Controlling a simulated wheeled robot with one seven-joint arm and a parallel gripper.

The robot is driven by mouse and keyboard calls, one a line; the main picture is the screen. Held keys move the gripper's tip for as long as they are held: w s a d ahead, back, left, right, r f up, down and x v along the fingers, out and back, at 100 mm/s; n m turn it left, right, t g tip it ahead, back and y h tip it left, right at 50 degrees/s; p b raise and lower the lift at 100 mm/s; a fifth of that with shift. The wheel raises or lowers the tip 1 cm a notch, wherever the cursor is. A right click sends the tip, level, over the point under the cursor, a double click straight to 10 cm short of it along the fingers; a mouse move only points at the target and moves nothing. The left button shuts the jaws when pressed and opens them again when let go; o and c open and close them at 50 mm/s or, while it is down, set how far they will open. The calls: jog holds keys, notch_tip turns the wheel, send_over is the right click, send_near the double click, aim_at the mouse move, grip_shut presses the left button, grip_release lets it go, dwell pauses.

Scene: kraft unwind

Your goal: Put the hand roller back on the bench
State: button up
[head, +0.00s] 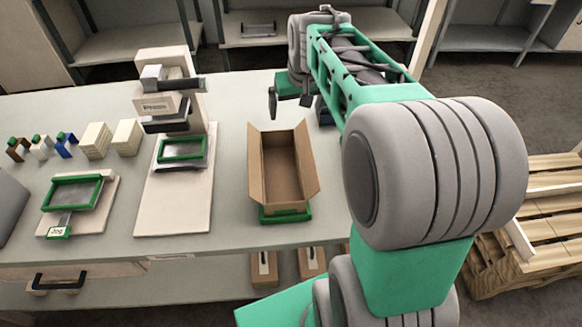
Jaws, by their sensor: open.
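I cannot make out the hand roller for certain in the head view. A small dark object (323,111) shows partly behind my arm, right of my gripper, but I cannot tell what it is. The bench (232,105) is a long grey top across the middle. My gripper (289,102) is over its far part, beyond the open cardboard box (256,176). Its jaws are open, with a dark finger at the left, and nothing shows between them. My arm hides the bench's right part.
The box looks empty and stands at a green frame (285,216). Left are a press-like device (172,97), a green-framed pad (72,192) and several small blocks (96,140). A wooden pallet (550,190) stands right. Bare bench top lies between device and box.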

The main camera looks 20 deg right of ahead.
jog(key=s+a+f+n, duration=0.1)
jog(key=s+a+f, duration=0.1)
jog(key=s+a, duration=0.3)
jog(key=s+a+f, duration=0.3)
jog(key=s+a, duration=0.2)
jog(key=s, duration=0.8)
jog(key=shift+a+n+y, duration=0.25)
jog(key=shift+n+y, duration=0.05)
jog(key=shift+n, duration=0.1)
